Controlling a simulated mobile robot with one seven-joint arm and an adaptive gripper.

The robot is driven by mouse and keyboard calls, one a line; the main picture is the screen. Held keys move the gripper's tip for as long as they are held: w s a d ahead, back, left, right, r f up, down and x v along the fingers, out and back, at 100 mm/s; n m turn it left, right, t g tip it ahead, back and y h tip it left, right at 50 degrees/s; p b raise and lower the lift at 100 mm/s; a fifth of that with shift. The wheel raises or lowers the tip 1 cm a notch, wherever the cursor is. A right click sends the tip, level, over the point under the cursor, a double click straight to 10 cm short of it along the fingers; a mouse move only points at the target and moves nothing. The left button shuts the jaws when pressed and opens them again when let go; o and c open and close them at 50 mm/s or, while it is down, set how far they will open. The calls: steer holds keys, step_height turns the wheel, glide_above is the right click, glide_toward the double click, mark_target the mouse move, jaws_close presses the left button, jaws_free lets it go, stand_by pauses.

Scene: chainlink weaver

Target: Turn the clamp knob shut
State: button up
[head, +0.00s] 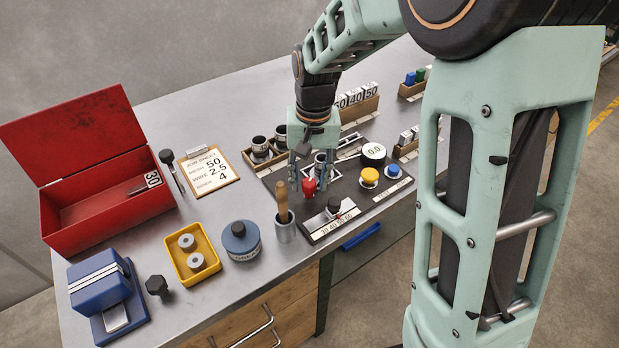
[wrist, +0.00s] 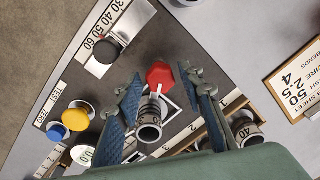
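The red clamp knob (head: 309,187) sits at the front of a small fixture on the dark panel (head: 350,185). In the wrist view the knob (wrist: 160,74) shows between my fingertips, with a dark cylinder with a pale marked band (wrist: 150,130) just behind it. My gripper (head: 306,178) is open and points down over the fixture. In the wrist view its two fingers (wrist: 162,80) stand apart on either side of the knob, with gaps visible. I cannot tell whether the fingertips are level with the knob.
A wooden-handled tool in a metal cup (head: 284,232) stands close in front. A black knob on a numbered scale (head: 333,205), a yellow button (head: 369,176) and a round dial (head: 374,153) are to the right. Dark cylinders in a wooden rack (head: 260,150) stand behind left.

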mark_target(312, 182)
steer(key=shift+o, duration=0.3)
steer(key=shift+r, duration=0.1)
step_height(312, 182, up, 12)
steer(key=shift+d, duration=0.25)
stand_by(0.5)
